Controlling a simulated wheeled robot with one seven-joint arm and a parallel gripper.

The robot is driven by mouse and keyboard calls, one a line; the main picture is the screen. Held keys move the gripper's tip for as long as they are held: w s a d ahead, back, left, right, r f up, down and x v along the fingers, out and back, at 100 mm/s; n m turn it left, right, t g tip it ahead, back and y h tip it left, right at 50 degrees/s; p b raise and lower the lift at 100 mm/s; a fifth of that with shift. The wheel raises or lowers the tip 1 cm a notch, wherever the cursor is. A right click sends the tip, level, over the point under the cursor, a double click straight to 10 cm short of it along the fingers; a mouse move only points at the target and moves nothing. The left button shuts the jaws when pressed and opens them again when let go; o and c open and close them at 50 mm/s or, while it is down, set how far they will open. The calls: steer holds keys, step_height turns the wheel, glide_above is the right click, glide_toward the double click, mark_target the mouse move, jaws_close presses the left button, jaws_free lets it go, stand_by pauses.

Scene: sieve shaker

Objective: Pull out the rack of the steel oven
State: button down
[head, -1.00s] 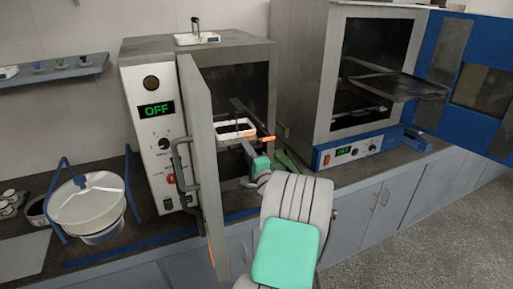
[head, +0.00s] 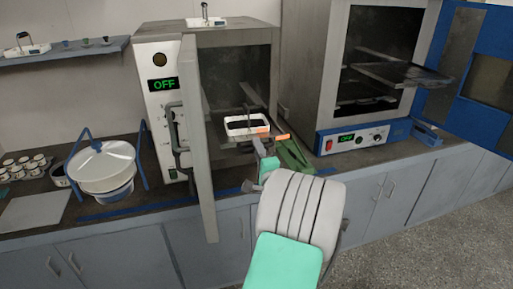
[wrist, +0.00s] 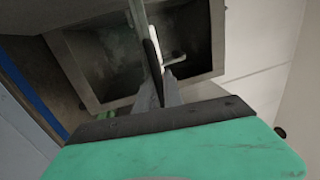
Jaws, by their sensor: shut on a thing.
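The steel oven (head: 152,125) is the left one, with a green OFF display. Its door (head: 199,150) stands open toward me. The rack (head: 238,146) juts a little out of the chamber and carries a white-rimmed tray (head: 235,121) with a dark handle. My gripper (head: 271,134), with orange fingertips, is at the rack's front edge, right of the door, and shut on it. The wrist view shows the dark chamber (wrist: 100,60) past my fingers, with the rack and tray nearly edge-on. The exact grip on the rack is partly hidden.
A second oven (head: 318,80) stands open on the right, its shelf (head: 400,75) pulled out and its blue door (head: 475,80) swung right. A white sieve pan (head: 103,165) stands on the counter at left. A wall shelf (head: 70,55) hangs above. Floor is clear at right.

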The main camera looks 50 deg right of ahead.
steer(key=c, duration=1.5)
jaws_free()
steer(key=b+v, duration=0.2)
steer(key=v, duration=0.5)
steer(key=shift+s+a+f+b, duration=0.1)
steer(key=shift+s+a+b, duration=0.15)
steer(key=shift+s+b, duration=0.15)
